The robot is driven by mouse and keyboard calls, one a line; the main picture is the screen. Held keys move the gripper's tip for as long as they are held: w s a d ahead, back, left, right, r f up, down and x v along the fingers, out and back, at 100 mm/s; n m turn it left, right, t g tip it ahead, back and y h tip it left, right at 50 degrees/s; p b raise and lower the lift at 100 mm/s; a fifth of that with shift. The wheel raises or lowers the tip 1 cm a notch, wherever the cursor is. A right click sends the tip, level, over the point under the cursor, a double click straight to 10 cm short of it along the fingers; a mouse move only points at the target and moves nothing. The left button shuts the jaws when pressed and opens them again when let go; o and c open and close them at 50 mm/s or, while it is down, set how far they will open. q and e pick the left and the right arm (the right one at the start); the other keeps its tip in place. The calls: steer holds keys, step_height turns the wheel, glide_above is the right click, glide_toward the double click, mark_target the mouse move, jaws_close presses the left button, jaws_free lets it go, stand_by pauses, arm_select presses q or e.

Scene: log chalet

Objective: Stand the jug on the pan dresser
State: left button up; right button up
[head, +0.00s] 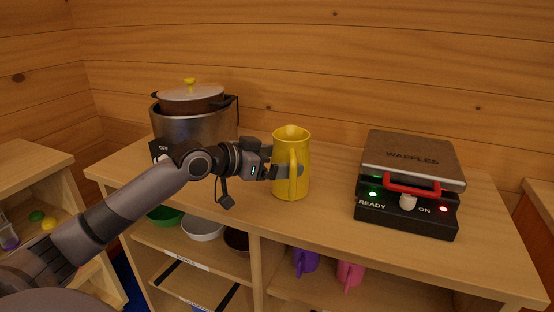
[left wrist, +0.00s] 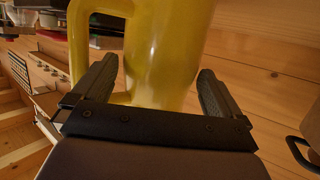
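The yellow jug (head: 291,185) is upright at the middle of the wooden dresser top (head: 328,215), and its base appears to rest on the wood. Its handle faces the head camera. My left gripper (head: 287,171) reaches in from the left at mid-height of the jug, with one finger in front of it. In the left wrist view the jug (left wrist: 163,60) is between the two spread fingers, with a small gap seeming to show beside each. I cannot tell whether either finger touches it. My right gripper is not in view.
A waffle maker (head: 408,215) stands right of the jug. A large steel pot (head: 200,127) with a smaller lidded pot (head: 190,98) stands left, behind my arm. Bowls (head: 203,228) and purple and pink mugs (head: 350,273) are on the shelf below. Bare wood lies between jug and waffle maker.

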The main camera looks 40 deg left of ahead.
arm_select(q)
steer(key=shift+r, duration=0.1)
steer(key=shift+b+v, duration=0.35)
steer(key=shift+v, duration=1.8)
steer(key=v, duration=0.7)
steer(key=shift+s+a+r+b, duration=0.15)
steer(key=shift+s+r+b, duration=0.1)
steer(key=shift+b, duration=0.1)
steer(key=shift+f, duration=0.1)
